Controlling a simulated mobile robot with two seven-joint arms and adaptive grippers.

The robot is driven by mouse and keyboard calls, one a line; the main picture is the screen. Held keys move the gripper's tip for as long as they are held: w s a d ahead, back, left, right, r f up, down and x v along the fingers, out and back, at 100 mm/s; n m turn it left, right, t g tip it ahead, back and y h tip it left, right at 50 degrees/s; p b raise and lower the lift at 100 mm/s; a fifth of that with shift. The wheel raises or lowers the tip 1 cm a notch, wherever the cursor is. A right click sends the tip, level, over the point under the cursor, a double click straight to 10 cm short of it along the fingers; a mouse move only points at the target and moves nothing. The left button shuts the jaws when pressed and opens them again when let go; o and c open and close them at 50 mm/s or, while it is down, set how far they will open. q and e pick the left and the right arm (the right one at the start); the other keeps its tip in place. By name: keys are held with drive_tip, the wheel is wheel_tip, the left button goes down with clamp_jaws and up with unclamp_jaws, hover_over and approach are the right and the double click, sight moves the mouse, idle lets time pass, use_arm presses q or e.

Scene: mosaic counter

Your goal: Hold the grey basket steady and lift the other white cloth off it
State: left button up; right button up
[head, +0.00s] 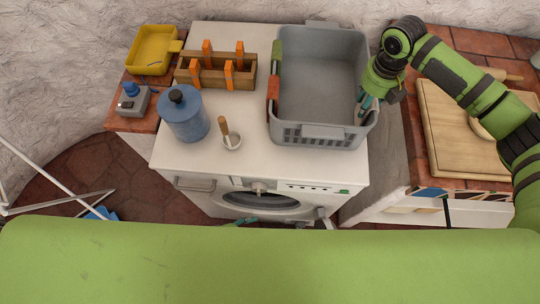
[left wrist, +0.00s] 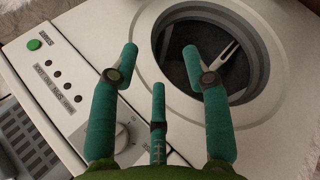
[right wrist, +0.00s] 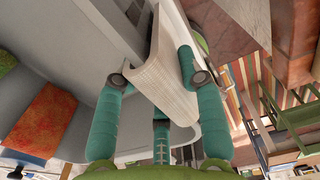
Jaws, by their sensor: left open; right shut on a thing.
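The grey basket (head: 318,75) stands upright on the white washing machine (head: 235,135) and looks empty. A green cloth (head: 277,52) and an orange cloth (head: 273,87) hang over its left rim; the orange one also shows in the right wrist view (right wrist: 45,118). My right gripper (head: 364,104) is at the basket's right rim, shut on a white cloth (right wrist: 168,62) folded over that rim. The gripper mostly hides this cloth in the head view. My left gripper (left wrist: 160,57) is open and empty, low in front of the machine, apart from the basket.
A yellow tray (head: 152,48) is farther left. A wooden board (head: 455,145) lies on the right counter.

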use_arm(q)
drive_tip(key=w+d+r+n+t+h, duration=0.1)
drive_tip(key=w+d+r+h, duration=0.15)
drive_tip(key=r, duration=0.45)
drive_tip(key=w+d+r+t+h, duration=0.1)
drive_tip(key=w+d+r+h, duration=0.15)
drive_tip(key=r, duration=0.45)
drive_tip(key=m+t+h, duration=0.2)
drive_tip(key=t, duration=0.1)
approach(311, 137)
drive_tip(key=x, duration=1.1)
drive_tip(key=shift+w+d+r, duration=0.1)
clamp_jaws()
unclamp_jaws()
drive_tip(key=c, duration=0.9)
